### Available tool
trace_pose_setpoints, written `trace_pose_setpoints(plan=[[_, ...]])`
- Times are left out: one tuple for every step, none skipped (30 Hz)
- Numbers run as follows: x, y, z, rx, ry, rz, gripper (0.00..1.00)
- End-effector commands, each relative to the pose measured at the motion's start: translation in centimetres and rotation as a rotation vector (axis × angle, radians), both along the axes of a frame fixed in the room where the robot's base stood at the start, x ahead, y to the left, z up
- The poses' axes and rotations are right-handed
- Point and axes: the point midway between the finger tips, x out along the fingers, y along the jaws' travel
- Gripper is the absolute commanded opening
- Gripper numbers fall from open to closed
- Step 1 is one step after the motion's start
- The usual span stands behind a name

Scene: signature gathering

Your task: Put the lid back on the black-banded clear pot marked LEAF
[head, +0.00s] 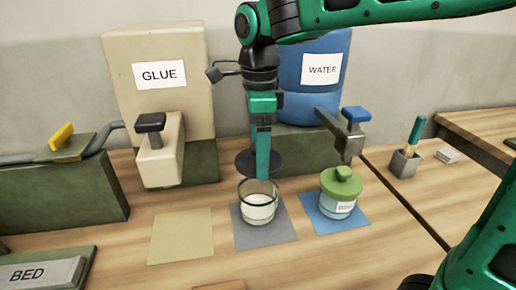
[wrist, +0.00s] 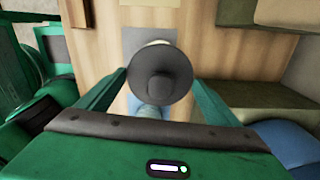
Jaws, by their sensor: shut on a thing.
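The clear pot (head: 258,208) has a black band at its rim and pale contents, and stands open on a grey mat (head: 279,230). I cannot read a LEAF mark on it. A dark round lid (head: 244,165) is in my gripper (head: 262,175), level and apart from the pot, just above and behind its rim in the head view. In the wrist view the lid (wrist: 162,72), knob facing the camera, sits between the two fingers of my gripper (wrist: 162,76) and hides most of what is below.
A green-lidded pot (head: 341,197) stands close by on a blue mat (head: 322,222). Behind are the GLUE dispenser (head: 160,85) and the blue WATER tank (head: 315,95), whose taps jut forward. An empty tan mat (head: 180,237) lies to the left.

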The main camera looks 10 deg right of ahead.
Motion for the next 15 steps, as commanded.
trace_pose_setpoints(plan=[[0.0, 0.1, 0.0, 0.0, 0.0, 0.002, 0.64], [0.0, 0.2, 0.0, 0.0, 0.0, 0.003, 0.64], [0.0, 0.2, 0.0, 0.0, 0.0, 0.003, 0.64], [0.0, 0.2, -0.1, 0.0, 0.0, 0.004, 0.64], [0.0, 0.2, -0.2, 0.0, 0.0, 0.004, 0.64], [-0.1, 0.3, -0.3, -0.001, 0.001, 0.005, 0.64], [-0.1, 0.3, -0.4, -0.001, 0.001, 0.005, 0.64], [-0.1, 0.3, -0.6, -0.001, 0.001, 0.005, 0.64], [-0.1, 0.3, -0.8, 0.0, 0.001, 0.005, 0.64], [-0.1, 0.3, -1.0, 0.0, 0.0, 0.005, 0.64], [-0.1, 0.3, -1.2, 0.0, 0.001, 0.005, 0.64], [-0.1, 0.3, -1.6, -0.001, 0.002, 0.005, 0.64], [-0.1, 0.3, -1.8, -0.001, 0.002, 0.005, 0.64], [-0.1, 0.3, -2.1, -0.001, 0.002, 0.006, 0.64], [-0.1, 0.3, -2.4, -0.001, 0.001, 0.006, 0.64]])
